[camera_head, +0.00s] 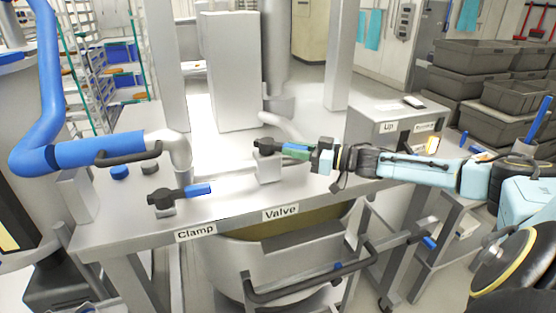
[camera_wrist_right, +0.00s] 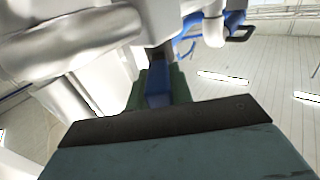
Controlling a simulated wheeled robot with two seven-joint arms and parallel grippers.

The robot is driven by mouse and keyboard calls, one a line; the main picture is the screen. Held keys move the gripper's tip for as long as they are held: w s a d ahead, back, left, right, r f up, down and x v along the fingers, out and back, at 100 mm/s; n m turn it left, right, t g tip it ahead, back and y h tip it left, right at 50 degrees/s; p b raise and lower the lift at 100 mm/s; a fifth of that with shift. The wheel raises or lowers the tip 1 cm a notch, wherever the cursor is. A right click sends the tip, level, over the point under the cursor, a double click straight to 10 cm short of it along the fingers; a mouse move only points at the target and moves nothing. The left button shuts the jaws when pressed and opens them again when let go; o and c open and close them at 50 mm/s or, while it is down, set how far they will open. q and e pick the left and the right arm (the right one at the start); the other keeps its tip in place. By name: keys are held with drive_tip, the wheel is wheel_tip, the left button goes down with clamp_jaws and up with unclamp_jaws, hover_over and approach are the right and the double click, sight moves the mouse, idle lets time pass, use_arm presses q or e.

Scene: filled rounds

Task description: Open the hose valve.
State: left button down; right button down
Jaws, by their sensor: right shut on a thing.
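The valve (camera_head: 266,146) is a dark hub with a lever on a pale block, above the "Valve" label (camera_head: 281,212) on the steel table. My right gripper (camera_head: 297,151) reaches in from the right and is shut on the valve's lever. In the right wrist view the blue lever grip (camera_wrist_right: 158,92) lies between the green fingers. The fingers hide much of the lever in the head view. The lever points right, roughly along the table's length. A blue hose (camera_head: 75,155) with a pale bent end and black handle is at the left. My left gripper is not in view.
A second blue-tipped lever, the clamp (camera_head: 178,195), stands left of the valve above the "Clamp" label (camera_head: 196,232). A large vat (camera_head: 285,265) is below the table. Grey crates (camera_head: 470,85) are stacked at the right.

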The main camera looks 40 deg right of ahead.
drive_tip(key=shift+w+d+n+g+y+b, duration=0.25)
drive_tip(key=shift+d+n+g+y+b, duration=0.1)
drive_tip(key=shift+n+g+y+b, duration=0.3)
drive_tip(key=shift+w+d+n+g+y+b, duration=0.2)
drive_tip(key=shift+d+n+g+y+b, duration=0.2)
drive_tip(key=shift+y+b, duration=0.4)
drive_tip(key=shift+a, duration=0.1)
drive_tip(key=shift+r, duration=0.1)
drive_tip(key=c, duration=1.2)
unclamp_jaws()
drive_tip(key=shift+c, duration=0.2)
drive_tip(key=b+v, duration=0.1)
drive_tip(key=v, duration=1.2)
drive_tip(key=shift+s, duration=0.15)
